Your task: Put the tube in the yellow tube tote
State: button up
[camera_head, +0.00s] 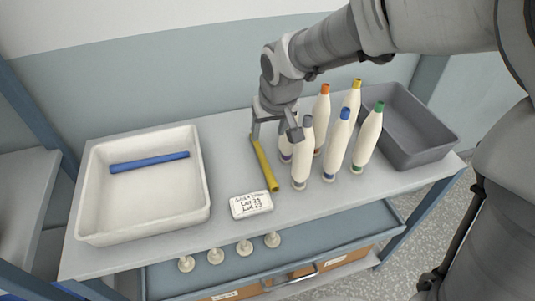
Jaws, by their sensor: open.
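A yellow tube (265,166) lies on the grey table top, between the white tray and the group of bobbins. My gripper (275,133) is open and empty, pointing down at the tube's far end. Its left finger shows close to that end; whether it touches the tube I cannot tell. A white tote (142,223) stands at the left with a blue tube (149,162) lying inside. A grey tote (425,155) stands at the right and looks empty, though its near left part is hidden by bobbins. No yellow-coloured tote shows.
Several upright white bobbins with coloured tips (335,147) stand close to the right of my gripper. A white label block (251,204) lies at the front edge. A lower blue shelf (330,238) carries several small pale knobs (244,247). Table between white tote and yellow tube is clear.

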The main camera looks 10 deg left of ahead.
jog(key=b, duration=0.2)
send_near(263, 157)
jog(key=f, duration=0.1)
jog(key=a+f, duration=0.1)
jog(key=shift+w+f, duration=0.1)
jog(key=shift+f, duration=0.2)
jog(key=shift+w+x, duration=0.2)
jog(key=shift+x, duration=1.35)
jog(key=shift+w+x, duration=0.2)
jog(key=shift+x, duration=1.35)
jog(key=shift+d+r, duration=0.1)
jog(key=shift+d, duration=0.15)
grip_shut()
